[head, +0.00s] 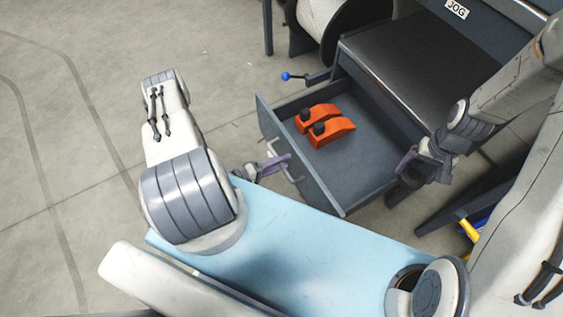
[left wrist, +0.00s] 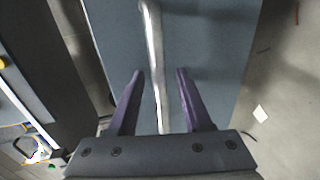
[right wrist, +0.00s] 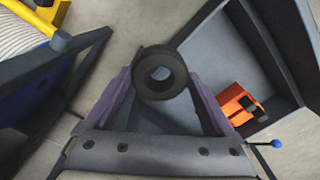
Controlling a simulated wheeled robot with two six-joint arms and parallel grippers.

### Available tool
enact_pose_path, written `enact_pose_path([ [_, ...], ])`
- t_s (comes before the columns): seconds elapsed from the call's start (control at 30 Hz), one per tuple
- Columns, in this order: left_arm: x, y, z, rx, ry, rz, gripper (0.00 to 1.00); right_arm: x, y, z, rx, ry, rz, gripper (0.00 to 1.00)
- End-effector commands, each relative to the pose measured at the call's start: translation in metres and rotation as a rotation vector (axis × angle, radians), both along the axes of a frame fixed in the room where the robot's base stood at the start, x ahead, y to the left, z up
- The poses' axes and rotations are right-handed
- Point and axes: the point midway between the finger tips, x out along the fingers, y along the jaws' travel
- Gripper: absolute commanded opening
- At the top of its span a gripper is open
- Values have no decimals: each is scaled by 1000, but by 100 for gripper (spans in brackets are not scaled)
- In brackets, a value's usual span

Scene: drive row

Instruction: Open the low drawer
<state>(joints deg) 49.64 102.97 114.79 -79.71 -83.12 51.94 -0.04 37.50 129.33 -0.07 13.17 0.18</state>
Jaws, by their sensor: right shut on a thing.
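The low drawer (head: 372,152) is pulled out of the dark bench, with two orange clamp-like blocks (head: 332,132) inside. Its grey front carries a metal bar handle (head: 284,160), which fills the middle of the left wrist view (left wrist: 153,45). My left gripper (head: 272,166) is at the drawer front, with its purple fingers apart on either side of the bar; a gap shows on both sides. My right gripper (head: 420,167) is beside the drawer, shut on a dark ring (right wrist: 178,82) held between its purple fingers.
A blue-knobbed lever (head: 287,76) sticks out beside the drawer. A large reel (head: 335,25) stands behind it. A dark slanted bar (head: 475,200) and yellow and blue items are at the right. Open concrete floor lies to the left.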

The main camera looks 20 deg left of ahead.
Motion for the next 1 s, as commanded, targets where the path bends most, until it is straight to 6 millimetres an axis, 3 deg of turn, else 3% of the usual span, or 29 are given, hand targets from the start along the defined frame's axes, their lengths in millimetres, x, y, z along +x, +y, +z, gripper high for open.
enact_pose_path([
  [0.37, -13, 11, 5, -3, 2, 7, 50, 0, 1, 6, 0, 0, 1, 28],
  [1.0, -84, 64, 23, 0, -1, 6, 50, 0, 1, 23, 0, 0, 1, 28],
])
